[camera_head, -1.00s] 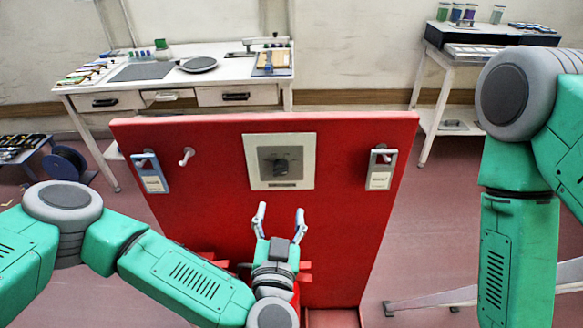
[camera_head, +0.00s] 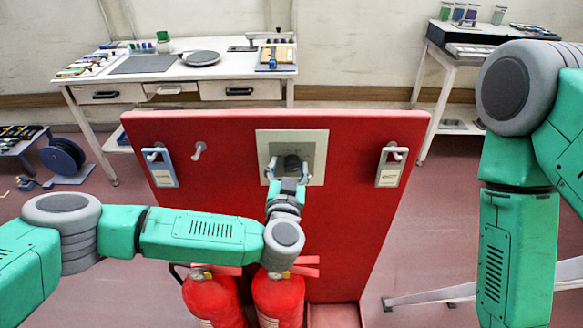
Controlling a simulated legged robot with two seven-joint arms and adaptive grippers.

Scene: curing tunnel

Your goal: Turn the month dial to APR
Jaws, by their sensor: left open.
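The month dial is a dark knob (camera_head: 292,162) on a grey face within a pale square plate (camera_head: 318,140), fixed to the upper middle of the red panel (camera_head: 345,215). My left gripper (camera_head: 289,164) is open in front of the dial, with one finger on each side of the knob. I cannot tell whether the fingers touch it. The gripper covers the lower part of the dial face, and the month marks are too small to read. My right arm (camera_head: 515,220) stands at the right; its gripper is out of the picture.
A door-hanger tag hangs on the panel's left (camera_head: 160,167) and another on its right (camera_head: 391,165). Two red fire extinguishers (camera_head: 278,298) stand below my left arm. A white workbench (camera_head: 180,80) stands behind.

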